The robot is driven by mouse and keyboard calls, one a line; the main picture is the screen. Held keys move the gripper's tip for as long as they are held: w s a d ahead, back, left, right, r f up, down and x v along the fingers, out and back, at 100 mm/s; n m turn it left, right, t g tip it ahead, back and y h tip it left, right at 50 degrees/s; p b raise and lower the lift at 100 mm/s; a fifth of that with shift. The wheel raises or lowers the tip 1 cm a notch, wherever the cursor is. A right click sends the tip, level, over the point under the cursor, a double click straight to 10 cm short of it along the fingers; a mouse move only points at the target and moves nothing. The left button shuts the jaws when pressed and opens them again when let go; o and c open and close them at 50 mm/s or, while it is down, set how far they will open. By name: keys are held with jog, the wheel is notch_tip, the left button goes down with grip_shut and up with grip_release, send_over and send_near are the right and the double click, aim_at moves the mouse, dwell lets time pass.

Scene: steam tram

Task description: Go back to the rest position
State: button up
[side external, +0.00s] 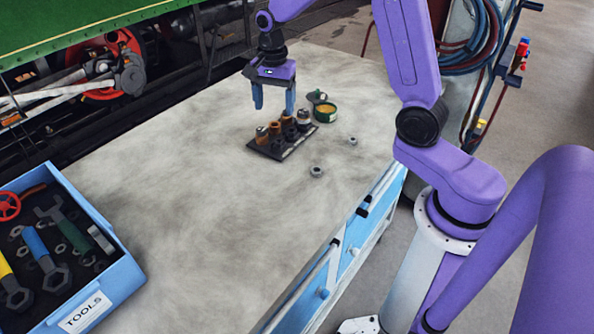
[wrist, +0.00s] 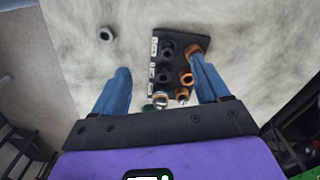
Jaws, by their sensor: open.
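My gripper (side external: 273,98) hangs with its blue fingers pointing down above the far part of the workbench top (side external: 210,160). Its fingers are apart with nothing between them in the side view. In the wrist view my gripper (wrist: 160,90) shows both fingers spread wide. The rack (wrist: 163,32) is seen from above, with the right finger overlapping its edge in the picture; I cannot tell the height gap exactly.
A green tin (side external: 325,112) with yellowish contents stands behind the rack. Loose nuts (side external: 316,171) lie on the bench. A blue tool box (side external: 110,250) labelled TOOLS stands at the left. A green locomotive (side external: 80,25) is behind the bench. The middle of the bench is clear.

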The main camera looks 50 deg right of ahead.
jog(key=s+a+r+n, duration=0.3)
jog(key=s+a+n, duration=0.6)
jog(key=s+n, duration=1.7)
jog(key=s, duration=0.4)
jog(key=shift+s+d+r+n, duration=0.3)
jog(key=shift+s+n, duration=0.1)
